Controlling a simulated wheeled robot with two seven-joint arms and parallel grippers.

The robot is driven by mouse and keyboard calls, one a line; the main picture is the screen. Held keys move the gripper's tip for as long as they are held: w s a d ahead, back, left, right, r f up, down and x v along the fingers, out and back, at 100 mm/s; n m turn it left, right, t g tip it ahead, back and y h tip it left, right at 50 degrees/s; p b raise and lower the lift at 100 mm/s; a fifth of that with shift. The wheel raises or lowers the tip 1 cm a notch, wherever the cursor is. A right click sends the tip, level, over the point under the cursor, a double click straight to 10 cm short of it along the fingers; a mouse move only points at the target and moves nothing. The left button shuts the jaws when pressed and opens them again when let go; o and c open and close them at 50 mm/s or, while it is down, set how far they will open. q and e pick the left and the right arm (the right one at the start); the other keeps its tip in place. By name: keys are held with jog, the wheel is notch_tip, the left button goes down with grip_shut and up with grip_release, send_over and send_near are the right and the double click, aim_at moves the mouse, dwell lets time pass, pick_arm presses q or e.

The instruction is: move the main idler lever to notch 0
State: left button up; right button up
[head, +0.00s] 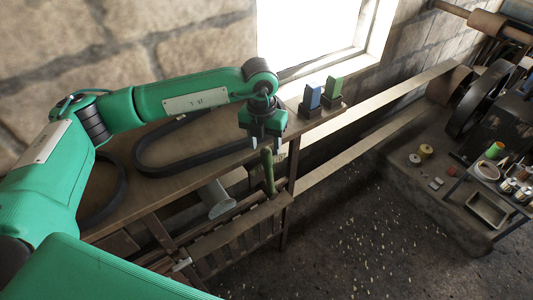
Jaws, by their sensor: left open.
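A lever with a green handle (268,172) stands nearly upright near the right end of a slotted wooden rack (230,243) below the bench. I take it for the main idler lever; no notch numbers are readable. My left gripper (264,139) is just above the lever's top, pointing down and open. Its fingers are small and dark, and I cannot tell whether they touch the handle. The lever's foot and its exact slot are hard to make out. My right gripper is not in view.
A black belt (160,166) lies on the wooden bench. Long flat belts (370,145) run right to a dark wheel (480,98).

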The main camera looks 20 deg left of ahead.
aim_at(267, 159)
pick_arm(q)
jog(key=f+p, duration=0.1)
jog(key=f, duration=0.1)
jog(key=f+p, duration=0.1)
jog(key=f, duration=0.2)
jog(key=shift+d+f, duration=0.2)
jog(key=shift+f, duration=0.1)
jog(key=shift+w+f, duration=0.1)
jog(key=shift+f, duration=0.5)
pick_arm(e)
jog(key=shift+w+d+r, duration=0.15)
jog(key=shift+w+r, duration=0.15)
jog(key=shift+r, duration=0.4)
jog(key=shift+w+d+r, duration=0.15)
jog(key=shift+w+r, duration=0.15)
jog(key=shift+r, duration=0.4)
pick_arm(q)
jog(key=c, duration=1.1)
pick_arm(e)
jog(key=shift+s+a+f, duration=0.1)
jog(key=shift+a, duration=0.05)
